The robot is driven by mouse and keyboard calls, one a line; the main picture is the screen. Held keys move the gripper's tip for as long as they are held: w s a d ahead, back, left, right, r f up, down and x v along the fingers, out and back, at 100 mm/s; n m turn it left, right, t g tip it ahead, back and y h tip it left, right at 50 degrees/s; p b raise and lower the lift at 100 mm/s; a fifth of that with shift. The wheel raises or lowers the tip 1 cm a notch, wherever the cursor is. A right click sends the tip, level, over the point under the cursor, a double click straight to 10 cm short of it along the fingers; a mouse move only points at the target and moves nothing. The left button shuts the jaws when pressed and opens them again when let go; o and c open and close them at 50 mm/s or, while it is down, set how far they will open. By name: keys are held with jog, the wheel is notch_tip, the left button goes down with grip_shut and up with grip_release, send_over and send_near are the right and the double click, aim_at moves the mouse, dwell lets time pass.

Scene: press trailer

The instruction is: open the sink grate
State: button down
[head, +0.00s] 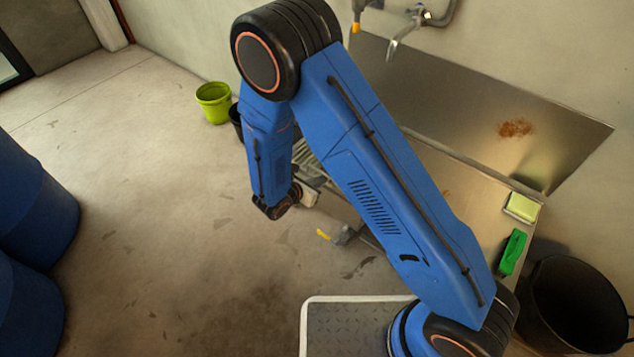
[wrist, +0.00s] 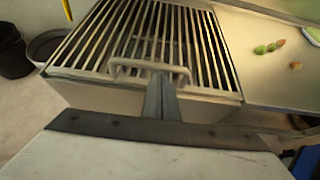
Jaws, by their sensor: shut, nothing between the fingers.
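The sink grate (wrist: 195,42), a row of pale metal bars, lies over the sink top in the wrist view and looks flat. Its U-shaped handle (wrist: 118,68) sits at the near edge. My gripper (wrist: 161,77) has its two grey fingers together, with nothing between them. The fingertips overlap the handle's near bar in the picture; I cannot tell whether they touch it. In the head view, the grate (head: 307,158) shows only as a small striped patch, mostly hidden behind my blue arm.
Small green and reddish items (wrist: 269,48) lie on the counter (wrist: 262,80) right of the grate. Dark buckets (wrist: 12,50) stand at left. The head view shows a lime bucket (head: 213,102), tap (head: 402,38), sponge (head: 521,207), green brush (head: 512,252), black bin (head: 575,310) and open floor.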

jog(key=shift+r, duration=0.2)
jog(key=r, duration=0.3)
jog(key=w+d+r+g+y, duration=0.1)
jog(key=r, duration=0.2)
jog(key=w+r+g, duration=0.1)
jog(key=r, duration=0.2)
jog(key=shift+d+r+y, duration=0.25)
jog(key=shift+d+y, duration=0.05)
jog(key=shift+y, duration=0.1)
jog(key=w+d+r+g+y, duration=0.2)
jog(key=w+d+r, duration=0.4)
jog(key=w+r, duration=0.2)
jog(key=w+d+r+g+y, duration=0.1)
jog(key=w+d+r+g, duration=0.2)
jog(key=w+d+r, duration=0.4)
jog(key=shift+w+r+y, duration=0.4)
jog(key=shift+w+r, duration=0.4)
jog(key=shift+r, duration=2.05)
